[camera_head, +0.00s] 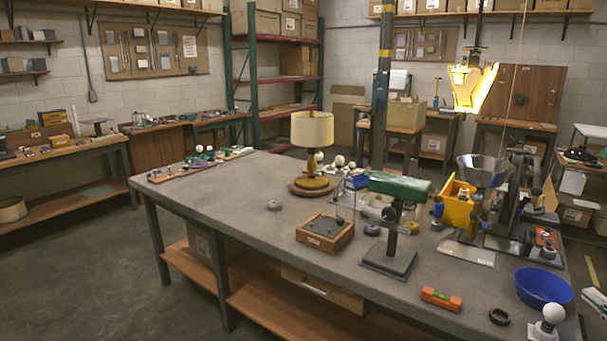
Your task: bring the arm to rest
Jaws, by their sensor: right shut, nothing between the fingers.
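A small part of my right gripper (594,298) shows at the far right edge, by the table's right end. It is shut and empty, and most of it and its arm lie outside the picture. My left gripper is not in view. A table lamp (312,131) with a cream shade and a brownish-yellow base stands upright on a round wooden stand (314,188) towards the back of the grey workbench (235,215). My right gripper is well apart from the lamp.
A blue bowl (543,288), a white bulb (553,313) and a black ring (499,316) are near the gripper. An orange level (441,299), a wooden box (325,233) and a green-topped stand (399,186) stand further left. The bench's left middle is mostly clear.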

